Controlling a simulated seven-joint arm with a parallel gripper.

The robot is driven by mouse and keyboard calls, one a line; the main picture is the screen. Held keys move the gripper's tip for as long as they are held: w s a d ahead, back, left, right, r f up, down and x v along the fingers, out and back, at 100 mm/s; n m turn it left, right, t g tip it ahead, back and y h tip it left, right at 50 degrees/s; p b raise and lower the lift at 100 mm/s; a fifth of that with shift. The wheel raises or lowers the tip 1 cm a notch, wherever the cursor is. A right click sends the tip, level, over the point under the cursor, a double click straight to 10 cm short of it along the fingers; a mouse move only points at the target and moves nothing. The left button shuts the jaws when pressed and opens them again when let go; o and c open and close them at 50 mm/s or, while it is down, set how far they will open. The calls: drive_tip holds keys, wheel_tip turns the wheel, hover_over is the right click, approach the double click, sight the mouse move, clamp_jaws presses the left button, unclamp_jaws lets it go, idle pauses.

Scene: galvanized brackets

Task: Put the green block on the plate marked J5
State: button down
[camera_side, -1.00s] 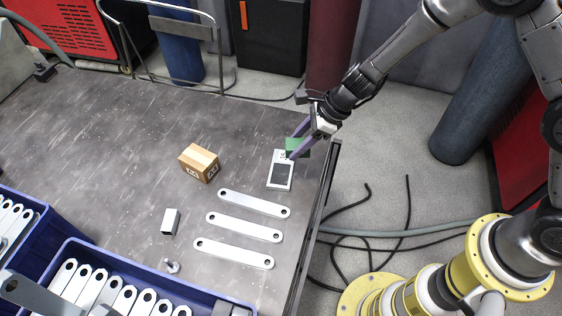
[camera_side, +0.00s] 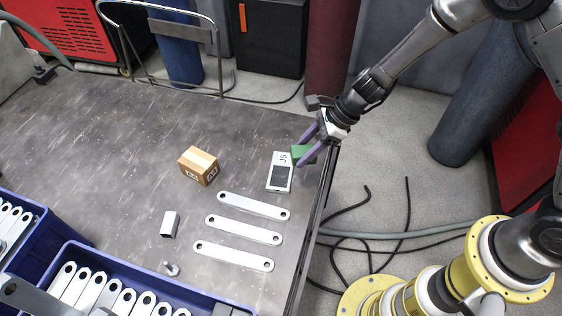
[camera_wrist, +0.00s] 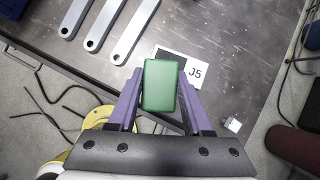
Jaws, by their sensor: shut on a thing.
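My gripper (camera_side: 306,150) has purple fingers and is shut on the green block (camera_side: 299,153), near the table's right edge. In the wrist view the green block (camera_wrist: 160,86) sits between the fingers. The plate marked J5 (camera_side: 273,183) lies flat on the table, white with a dark square. In the side view the block is just right of the plate's upper end. In the wrist view the block covers part of the plate (camera_wrist: 195,72), with the J5 mark showing to its right. The gap between block and table is hard to judge.
Several flat metal brackets (camera_side: 238,230) lie below the plate. A cardboard box (camera_side: 199,165) and a small metal block (camera_side: 170,224) stand to the left. Blue bins (camera_side: 75,248) of brackets are at the lower left. The table's upper left is clear.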

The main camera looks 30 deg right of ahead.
hover_over(273, 171)
drive_tip(key=d, duration=0.2)
drive_tip(key=f, duration=0.4)
drive_tip(key=s+f, duration=0.1)
drive_tip(key=f, duration=0.1)
drive_tip(key=shift+f, duration=0.2)
drive_tip(key=shift+w+f, duration=0.15)
drive_tip(key=shift+f, duration=1.45)
drive_tip(key=shift+f, duration=0.15)
drive_tip(key=shift+c, duration=1.6)
unclamp_jaws()
drive_tip(key=shift+r, duration=0.25)
drive_tip(key=v, duration=1.2)
drive_tip(key=shift+d+f, duration=0.1)
